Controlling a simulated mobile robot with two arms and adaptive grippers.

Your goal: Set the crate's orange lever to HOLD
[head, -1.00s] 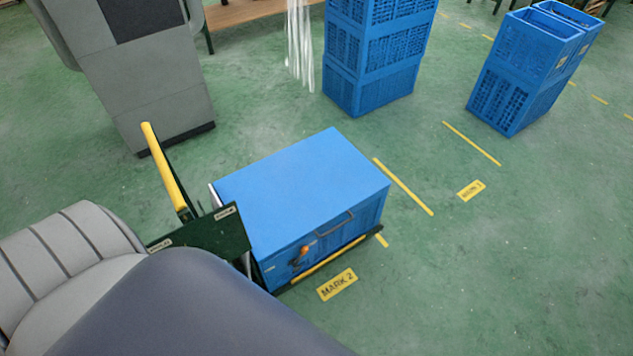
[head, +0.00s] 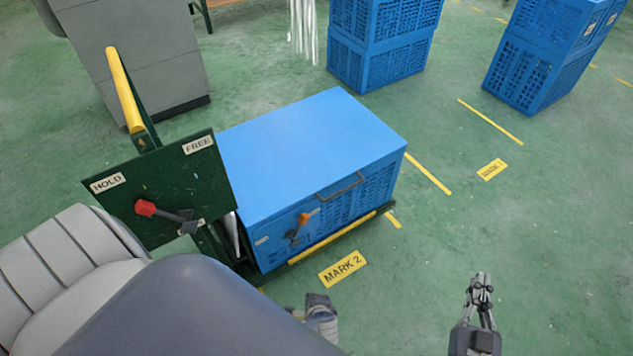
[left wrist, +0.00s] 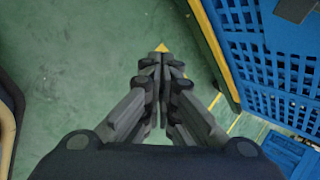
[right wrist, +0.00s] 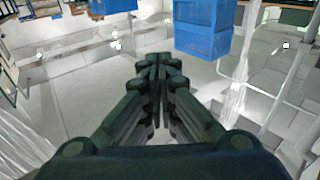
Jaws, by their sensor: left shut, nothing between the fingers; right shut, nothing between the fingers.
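The blue crate (head: 310,150) sits on a dark green cart. Its orange lever (head: 304,218) is on the front face, low and left of the handle, with a dark base. Small pale labels beside it are too small to read. My right gripper (head: 480,284) is shut and empty, well right of the crate over the floor. A grey piece of my left arm shows below the crate in the head view. My left gripper (left wrist: 158,75) is shut and empty in the left wrist view, left of the crate's lattice wall (left wrist: 270,60). My right gripper also shows shut in the right wrist view (right wrist: 158,75).
The cart's green panel (head: 175,205) has HOLD and FREE plates and a separate red-knobbed lever (head: 146,208). A yellow handle (head: 125,90) rises above it. Stacked blue crates (head: 385,50) stand behind.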

